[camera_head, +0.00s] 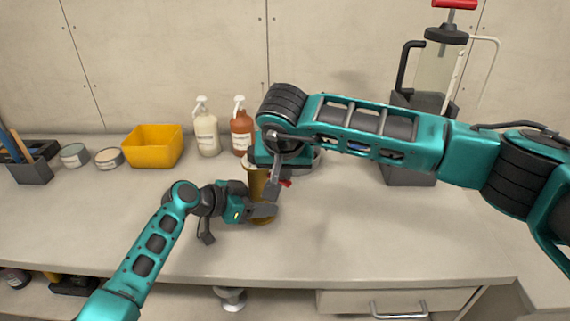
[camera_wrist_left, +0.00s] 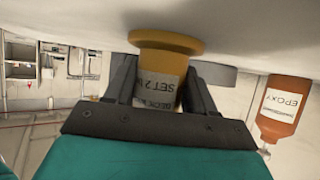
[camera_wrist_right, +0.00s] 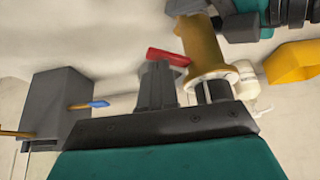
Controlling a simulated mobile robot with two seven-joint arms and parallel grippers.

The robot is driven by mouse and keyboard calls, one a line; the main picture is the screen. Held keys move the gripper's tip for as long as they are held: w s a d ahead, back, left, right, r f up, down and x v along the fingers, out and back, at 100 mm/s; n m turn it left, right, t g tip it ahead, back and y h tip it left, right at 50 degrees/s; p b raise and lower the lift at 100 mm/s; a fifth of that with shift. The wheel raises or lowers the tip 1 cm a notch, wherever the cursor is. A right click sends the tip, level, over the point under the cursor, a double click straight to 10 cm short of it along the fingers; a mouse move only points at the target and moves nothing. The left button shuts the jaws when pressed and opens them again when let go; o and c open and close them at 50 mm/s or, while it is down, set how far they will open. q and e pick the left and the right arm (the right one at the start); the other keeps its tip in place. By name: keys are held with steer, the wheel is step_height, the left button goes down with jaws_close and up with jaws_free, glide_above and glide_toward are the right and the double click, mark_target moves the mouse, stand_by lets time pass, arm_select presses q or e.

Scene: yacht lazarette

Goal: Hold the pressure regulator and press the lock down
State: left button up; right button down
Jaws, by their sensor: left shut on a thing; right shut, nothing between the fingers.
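The pressure regulator (camera_head: 256,183) is a brass-yellow upright body with a round flanged base, standing on the bench. Its white label and base show in the left wrist view (camera_wrist_left: 160,62). My left gripper (camera_head: 265,210) is shut on its body, one finger on each side. A red lock lever (camera_head: 286,183) sticks out to the right of the regulator; it also shows in the right wrist view (camera_wrist_right: 168,56). My right gripper (camera_wrist_right: 158,66) is shut and empty, its tips close to the red lever; I cannot tell whether they touch.
A yellow bin (camera_head: 153,147), a cream pump bottle (camera_head: 206,134) and an orange-brown pump bottle (camera_head: 242,132) stand behind to the left. Two tins and a dark tool holder (camera_head: 30,170) are further left. A dark block with a pump stands back right. The bench front is clear.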

steer(key=shift+f, duration=0.6)
steer(key=shift+r, duration=0.1)
steer(key=shift+r, duration=3.45)
arm_select(q)
steer(key=o, duration=1.4)
steer(key=shift+c, duration=0.2)
